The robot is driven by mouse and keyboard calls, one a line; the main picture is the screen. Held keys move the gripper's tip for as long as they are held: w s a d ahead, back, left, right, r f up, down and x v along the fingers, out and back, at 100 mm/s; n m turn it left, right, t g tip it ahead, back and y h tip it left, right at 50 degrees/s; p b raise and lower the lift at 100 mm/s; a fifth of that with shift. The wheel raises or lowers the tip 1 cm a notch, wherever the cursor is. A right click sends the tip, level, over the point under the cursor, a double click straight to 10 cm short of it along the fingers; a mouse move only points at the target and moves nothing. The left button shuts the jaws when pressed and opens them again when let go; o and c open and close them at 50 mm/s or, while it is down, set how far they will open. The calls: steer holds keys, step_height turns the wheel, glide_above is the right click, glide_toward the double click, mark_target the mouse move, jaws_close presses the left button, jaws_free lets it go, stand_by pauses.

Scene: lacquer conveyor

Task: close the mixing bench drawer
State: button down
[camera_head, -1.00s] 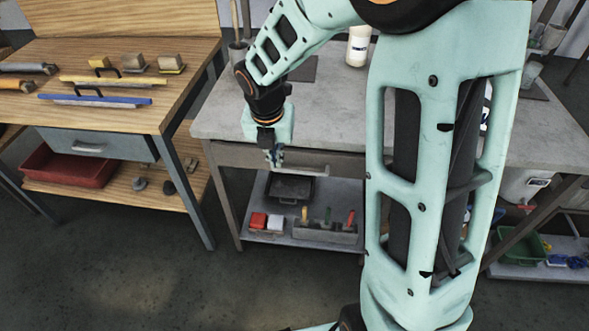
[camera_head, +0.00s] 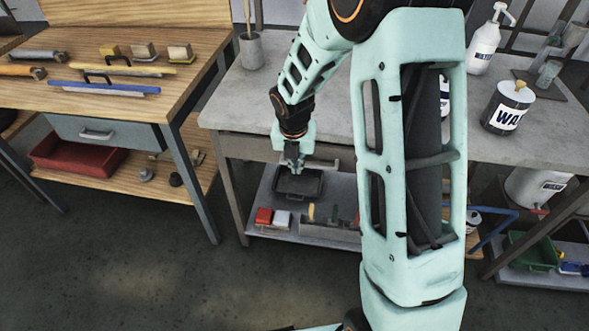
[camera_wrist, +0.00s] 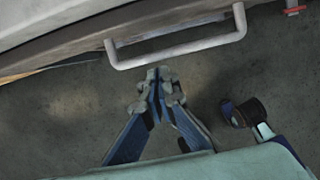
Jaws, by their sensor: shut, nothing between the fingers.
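The mixing bench drawer (camera_head: 245,149) is a grey-brown front under the left part of the grey benchtop. My arm hides much of it, and I cannot tell from the head view how far it stands out. Its pale bar handle (camera_head: 322,163) shows partly beside my gripper. In the wrist view the drawer front (camera_wrist: 75,35) runs across the top, with the handle (camera_wrist: 180,50) sticking out. My gripper (camera_head: 292,167) is shut and empty in front of the drawer. In the wrist view its fingertips (camera_wrist: 158,80) meet just below the handle, seemingly apart from it.
The lower shelf holds a black tray (camera_head: 298,183) and a caddy (camera_head: 320,228) with tools. A wooden workbench (camera_head: 150,95) stands to the left, with its own grey drawer (camera_head: 105,133). A can (camera_head: 508,108) and pump bottle (camera_head: 486,40) stand on the grey bench. The front floor is clear.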

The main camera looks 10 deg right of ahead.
steer(key=shift+w, duration=0.25)
steer(key=shift+w+d+p, duration=0.3)
steer(key=shift+w+p, duration=0.2)
steer(key=shift+w, duration=0.3)
steer(key=shift+w+d+p, duration=0.25)
steer(key=shift+w+p, duration=0.3)
steer(key=shift+w, duration=0.3)
steer(key=shift+w+d+p, duration=0.3)
steer(key=shift+w+p, duration=0.2)
steer(key=shift+w, duration=0.3)
steer(key=shift+a+r, duration=0.1)
